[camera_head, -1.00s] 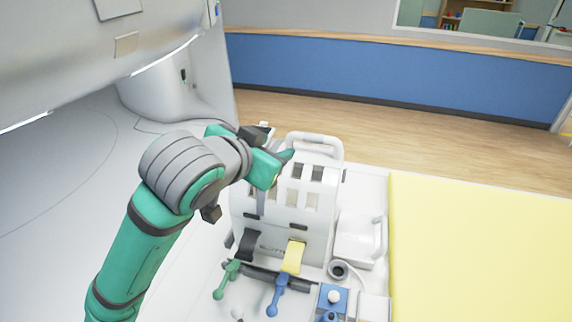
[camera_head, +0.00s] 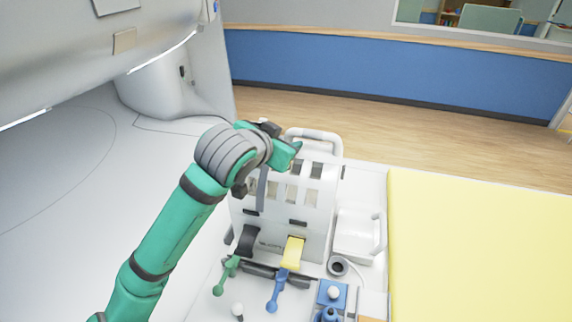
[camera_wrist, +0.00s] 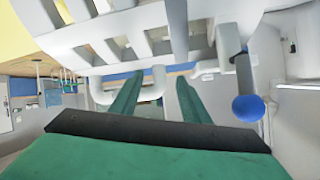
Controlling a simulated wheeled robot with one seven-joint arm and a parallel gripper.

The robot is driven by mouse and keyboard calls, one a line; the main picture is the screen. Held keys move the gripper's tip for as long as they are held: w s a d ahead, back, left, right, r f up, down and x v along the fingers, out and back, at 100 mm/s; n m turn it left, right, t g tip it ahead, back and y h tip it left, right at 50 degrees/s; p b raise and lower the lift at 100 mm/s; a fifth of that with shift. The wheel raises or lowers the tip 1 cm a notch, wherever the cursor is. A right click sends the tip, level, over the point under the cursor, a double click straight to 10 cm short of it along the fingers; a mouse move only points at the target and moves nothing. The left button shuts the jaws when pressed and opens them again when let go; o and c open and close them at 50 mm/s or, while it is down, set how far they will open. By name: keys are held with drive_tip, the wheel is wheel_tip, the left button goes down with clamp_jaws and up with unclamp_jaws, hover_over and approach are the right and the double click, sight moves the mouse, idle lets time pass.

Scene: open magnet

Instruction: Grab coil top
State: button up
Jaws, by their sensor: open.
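The coil top (camera_head: 318,172) is a white, curved, slotted shell with a loop handle (camera_head: 318,134) at its far upper end. It stands on the white table in the head view. My gripper (camera_head: 295,152) is above the shell's upper left part, close to the handle. In the wrist view the slotted shell (camera_wrist: 150,18) fills the top. The white handle (camera_wrist: 158,78) shows beyond and between the two green fingers of my gripper (camera_wrist: 155,88). The fingers are apart and hold nothing. Whether a finger touches the handle cannot be told.
A yellow strap (camera_head: 292,252) and a black strap (camera_head: 248,240) are at the coil's near side. Green (camera_head: 226,275) and blue (camera_head: 277,290) levers stand in front. A white box with a handle (camera_head: 355,235) and a yellow pad (camera_head: 480,250) lie right. The scanner bore is left.

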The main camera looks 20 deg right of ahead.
drive_tip(key=shift+d, duration=0.1)
clamp_jaws()
drive_tip(key=shift+w+r, duration=0.1)
idle(1.2)
